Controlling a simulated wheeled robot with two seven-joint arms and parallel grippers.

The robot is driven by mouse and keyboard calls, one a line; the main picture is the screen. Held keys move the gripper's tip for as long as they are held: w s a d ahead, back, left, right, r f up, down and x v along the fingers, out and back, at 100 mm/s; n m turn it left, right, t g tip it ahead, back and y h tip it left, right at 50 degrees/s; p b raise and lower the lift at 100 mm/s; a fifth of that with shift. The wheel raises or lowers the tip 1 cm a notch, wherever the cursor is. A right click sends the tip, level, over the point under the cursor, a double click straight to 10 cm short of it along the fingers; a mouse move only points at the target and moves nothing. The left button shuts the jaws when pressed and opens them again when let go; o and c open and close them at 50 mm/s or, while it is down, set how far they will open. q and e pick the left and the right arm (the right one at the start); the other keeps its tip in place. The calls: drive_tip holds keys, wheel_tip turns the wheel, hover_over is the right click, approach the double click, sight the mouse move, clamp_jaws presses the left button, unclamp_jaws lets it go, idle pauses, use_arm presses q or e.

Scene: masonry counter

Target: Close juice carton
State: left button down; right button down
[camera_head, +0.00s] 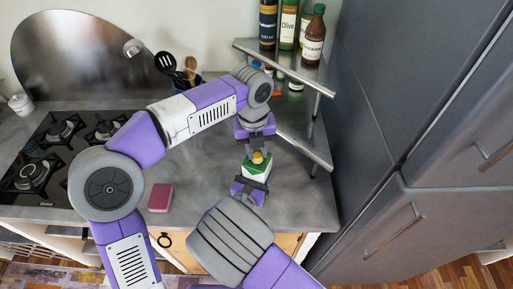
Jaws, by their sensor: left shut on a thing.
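The juice carton (256,171), white and green with a yellow cap (257,157) on top, stands upright on the grey counter near its front right. My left gripper (257,151) points down from above, shut on the yellow cap at the carton's top. My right gripper (252,184) is low at the front of the carton, its dark and purple parts against the lower carton. The carton's lower part is hidden by it, and I cannot tell whether its fingers are closed.
A pink sponge (160,198) lies on the counter to the left. A gas hob (62,150) is further left. A metal corner shelf (290,75) with bottles (313,36) stands behind right. A utensil holder (190,80) is at the back. Tall grey cabinets (400,140) bound the right.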

use_arm(q)
drive_tip(key=m, duration=0.9)
drive_tip(key=shift+d+m, duration=0.15)
drive_tip(key=shift+m, duration=0.15)
drive_tip(key=shift+g, duration=0.3)
drive_tip(key=c, duration=0.9)
unclamp_jaws()
drive_tip(key=shift+r, duration=2.25)
drive_tip(key=shift+c, duration=0.2)
